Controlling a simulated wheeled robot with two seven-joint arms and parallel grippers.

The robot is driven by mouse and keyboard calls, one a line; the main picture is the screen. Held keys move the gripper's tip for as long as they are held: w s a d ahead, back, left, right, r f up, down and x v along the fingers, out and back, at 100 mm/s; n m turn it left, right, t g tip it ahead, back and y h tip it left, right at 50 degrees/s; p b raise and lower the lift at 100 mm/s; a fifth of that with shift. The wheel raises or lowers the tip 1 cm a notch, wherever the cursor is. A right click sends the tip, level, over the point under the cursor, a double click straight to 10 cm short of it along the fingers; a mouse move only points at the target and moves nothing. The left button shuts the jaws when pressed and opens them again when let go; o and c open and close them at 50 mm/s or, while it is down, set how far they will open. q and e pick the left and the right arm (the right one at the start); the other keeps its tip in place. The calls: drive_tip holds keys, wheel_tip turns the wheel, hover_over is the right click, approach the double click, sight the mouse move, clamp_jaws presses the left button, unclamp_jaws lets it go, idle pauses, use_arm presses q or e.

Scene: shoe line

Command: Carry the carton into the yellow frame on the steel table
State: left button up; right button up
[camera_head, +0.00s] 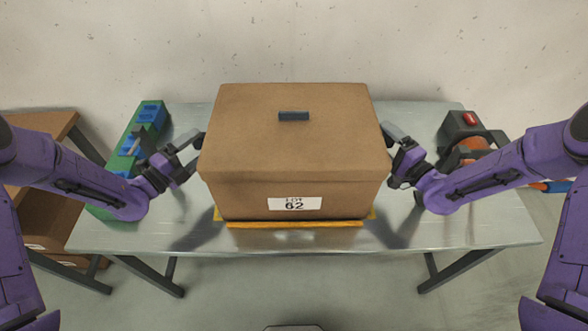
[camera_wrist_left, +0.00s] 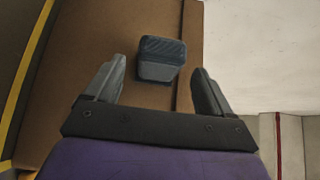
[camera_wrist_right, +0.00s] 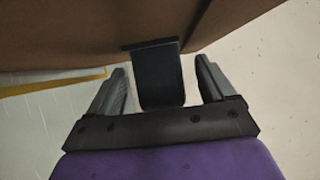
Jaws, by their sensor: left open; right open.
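The brown carton (camera_head: 290,140), labelled LOT 62, stands upright at the middle of the steel table (camera_head: 455,228). The yellow frame (camera_head: 295,224) shows along its front lower edge and at the front corners; the rest is hidden beneath or behind it. I cannot tell whether the carton's base rests fully inside. My left gripper (camera_head: 188,150) is open at the carton's left side; in the left wrist view a dark side handle (camera_wrist_left: 162,60) lies between its fingers. My right gripper (camera_head: 397,153) is open at the right side, with the other handle (camera_wrist_right: 160,80) between its fingers.
A green tray (camera_head: 104,212) with blue pieces lies on the table's left end. A dark and orange device (camera_head: 466,127) stands at the right end. A brown shelf unit (camera_head: 50,122) stands left of the table. A wall rises behind. The front strip of table is clear.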

drive_tip(key=shift+s, duration=0.1)
use_arm(q)
drive_tip(key=v, duration=1)
use_arm(e)
drive_tip(key=v, duration=1.2)
use_arm(q)
drive_tip(key=shift+s+a, duration=0.15)
use_arm(e)
drive_tip(key=shift+a+r, duration=0.1)
